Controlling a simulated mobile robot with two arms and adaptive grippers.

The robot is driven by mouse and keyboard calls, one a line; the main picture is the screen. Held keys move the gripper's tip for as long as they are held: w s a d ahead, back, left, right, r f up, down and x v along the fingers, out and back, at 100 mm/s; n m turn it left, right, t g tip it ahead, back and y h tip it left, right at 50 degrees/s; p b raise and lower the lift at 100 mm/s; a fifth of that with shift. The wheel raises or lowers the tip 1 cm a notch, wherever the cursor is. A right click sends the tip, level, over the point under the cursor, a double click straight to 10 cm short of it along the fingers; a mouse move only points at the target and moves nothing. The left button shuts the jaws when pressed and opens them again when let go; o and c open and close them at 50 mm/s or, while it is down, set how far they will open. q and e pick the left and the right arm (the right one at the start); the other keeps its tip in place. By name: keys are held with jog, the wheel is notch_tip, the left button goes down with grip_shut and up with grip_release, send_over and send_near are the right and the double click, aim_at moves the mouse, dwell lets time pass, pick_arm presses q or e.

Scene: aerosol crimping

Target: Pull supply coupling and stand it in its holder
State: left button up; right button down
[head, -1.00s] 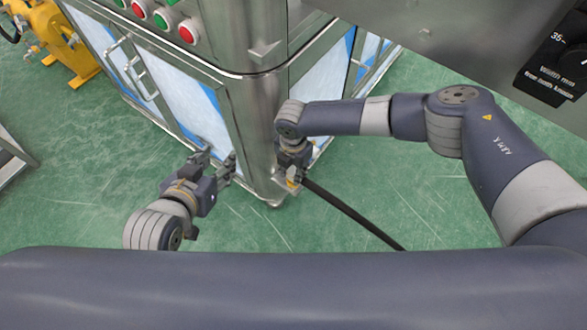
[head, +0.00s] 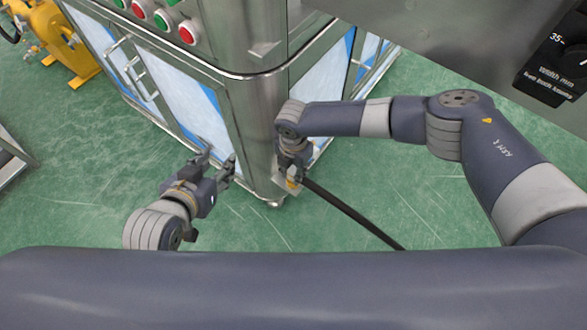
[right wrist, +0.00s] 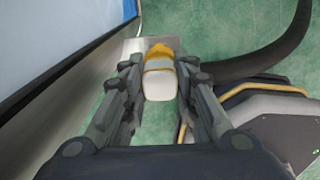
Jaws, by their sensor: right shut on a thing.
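The supply coupling (right wrist: 160,80), pale with a yellow collar, sits between the fingers of my right gripper (right wrist: 158,85) in the right wrist view. That gripper is shut on it. In the head view my right gripper (head: 291,170) points down beside the cabinet's bottom corner, and the yellow part of the coupling (head: 292,184) shows just below it. A small metal bracket (head: 283,190) stands out low at that corner, close to the coupling; whether they touch is unclear. My left gripper (head: 217,167) is open and empty, left of the corner, with its fingers toward the cabinet door.
A black hose (head: 350,215) runs from near the coupling down to the right. The steel cabinet (head: 250,120) has door handles and red and green buttons. A yellow machine (head: 60,45) stands at the far left. Green floor (head: 450,215) is clear to the right.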

pick_arm(q)
jog(key=shift+s, duration=0.15)
dwell(0.3)
jog(key=shift+s+a+f, duration=0.1)
jog(key=shift+s+f, duration=0.15)
jog(key=shift+s+a+f+g, duration=0.1)
jog(key=shift+s+f+g, duration=0.1)
jog(key=shift+g, duration=0.1)
dwell(0.4)
jog(key=shift+s+a+f, duration=0.1)
jog(key=shift+s+f, duration=0.05)
dwell(0.5)
jog(key=shift+w+r, duration=0.25)
jog(key=shift+w, duration=0.05)
pick_arm(e)
jog(key=shift+f, duration=0.15)
pick_arm(q)
jog(key=shift+w+d+r, duration=0.3)
jog(key=shift+w+r, duration=0.05)
jog(key=shift+w, duration=0.05)
pick_arm(e)
jog(key=shift+f, duration=0.15)
pick_arm(q)
jog(key=shift+w+r+t, duration=0.15)
jog(key=shift+t, duration=0.25)
